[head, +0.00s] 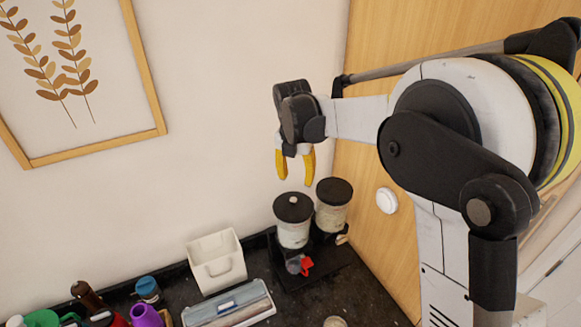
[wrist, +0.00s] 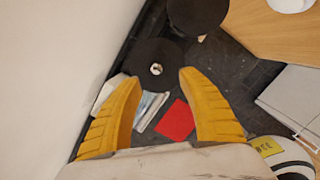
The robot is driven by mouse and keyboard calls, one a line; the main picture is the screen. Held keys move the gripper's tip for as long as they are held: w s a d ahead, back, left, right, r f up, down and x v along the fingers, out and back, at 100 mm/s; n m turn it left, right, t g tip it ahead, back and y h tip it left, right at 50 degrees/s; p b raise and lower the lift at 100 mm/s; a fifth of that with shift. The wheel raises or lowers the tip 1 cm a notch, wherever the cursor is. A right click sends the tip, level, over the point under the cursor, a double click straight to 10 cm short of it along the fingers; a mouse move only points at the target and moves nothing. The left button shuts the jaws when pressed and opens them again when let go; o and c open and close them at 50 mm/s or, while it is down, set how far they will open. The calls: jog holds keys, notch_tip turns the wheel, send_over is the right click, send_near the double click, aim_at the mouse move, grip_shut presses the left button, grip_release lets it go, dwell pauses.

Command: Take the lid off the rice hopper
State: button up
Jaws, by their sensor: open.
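Two clear hoppers with pale contents stand side by side on a black stand. The left hopper (head: 293,235) has a round black lid (head: 288,210) with a small light knob (head: 293,199). The right hopper (head: 330,217) has a plain black lid (head: 334,190) with no knob showing. I cannot tell from the contents which holds rice. My gripper (head: 296,180) is open and empty, yellow fingers pointing down, above the left lid. In the wrist view the knobbed lid (wrist: 150,48) lies between and beyond the fingertips (wrist: 158,79), the other lid (wrist: 197,12) above right.
A red tab (head: 306,266) sticks out at the left hopper's front. A white bin (head: 216,262) and a flat box (head: 229,305) stand to the left, with several bottles (head: 147,290) farther left. A wooden panel (head: 375,140) rises behind right. The wall is close on the left.

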jog(key=shift+a, duration=0.15)
send_over(294, 199)
jog(key=f, duration=0.4)
jog(key=shift+s+f+p, duration=0.3)
jog(key=shift+s+f, duration=0.05)
jog(key=shift+f, duration=0.05)
jog(key=shift+w+f+p, duration=0.25)
jog(key=shift+f+p, duration=0.15)
jog(key=shift+f, duration=1)
jog(key=shift+w+f+p, duration=0.2)
jog(key=shift+f+p, duration=0.15)
jog(key=shift+f, duration=1)
grip_shut()
